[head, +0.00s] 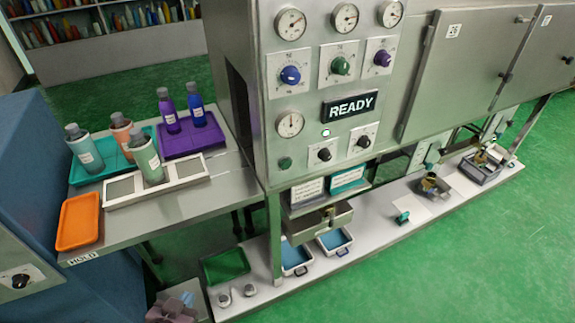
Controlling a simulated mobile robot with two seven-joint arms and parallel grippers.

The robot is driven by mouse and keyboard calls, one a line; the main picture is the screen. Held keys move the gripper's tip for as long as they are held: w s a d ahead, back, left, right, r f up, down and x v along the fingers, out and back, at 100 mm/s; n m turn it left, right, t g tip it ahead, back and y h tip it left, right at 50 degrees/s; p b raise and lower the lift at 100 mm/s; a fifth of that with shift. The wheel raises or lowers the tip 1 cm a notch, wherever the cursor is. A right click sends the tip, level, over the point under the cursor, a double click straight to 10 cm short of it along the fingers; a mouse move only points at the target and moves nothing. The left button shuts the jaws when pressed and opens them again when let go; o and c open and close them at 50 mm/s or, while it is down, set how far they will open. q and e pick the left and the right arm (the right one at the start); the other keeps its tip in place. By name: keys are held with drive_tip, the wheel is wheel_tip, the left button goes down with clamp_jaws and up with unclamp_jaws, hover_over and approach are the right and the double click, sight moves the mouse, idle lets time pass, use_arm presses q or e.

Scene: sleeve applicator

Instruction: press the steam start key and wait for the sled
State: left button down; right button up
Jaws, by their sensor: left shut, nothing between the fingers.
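The steel machine's front panel (305,95) carries a dark display (349,106) that reads READY. Below it are a small pale lit round spot (326,133) and a green round button (285,162). I cannot read which one is the steam start key. No part is clearly recognisable as the sled. My right gripper is not in view.
Knobs (290,75) and gauges (291,24) cover the panel. A side table holds bottles in a teal tray (84,172), a purple tray (213,144) and a white rack (190,168), plus an orange tray (79,222). A low shelf (385,228) runs beneath the machine.

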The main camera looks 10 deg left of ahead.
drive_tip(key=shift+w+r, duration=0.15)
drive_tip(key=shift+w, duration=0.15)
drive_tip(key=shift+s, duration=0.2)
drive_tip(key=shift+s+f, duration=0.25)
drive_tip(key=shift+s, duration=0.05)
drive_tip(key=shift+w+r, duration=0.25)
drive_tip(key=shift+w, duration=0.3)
